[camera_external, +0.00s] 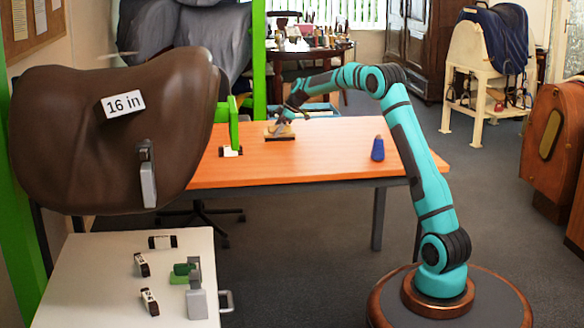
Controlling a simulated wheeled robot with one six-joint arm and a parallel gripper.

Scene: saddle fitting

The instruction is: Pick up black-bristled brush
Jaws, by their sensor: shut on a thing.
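The black-bristled brush (280,134) shows as a small block with a pale tan top and a dark lower edge, at the back of the orange wooden table (330,155). The fingers are small here and partly blend with the brush. I cannot tell whether the brush touches the table or is just above it.
A green upright clamp (233,122) stands left of the brush, with a small black-and-white piece (230,151) at its foot. A blue cone-shaped object (377,149) stands at the right. A brown saddle (110,140) fills the left foreground. The table's middle is clear.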

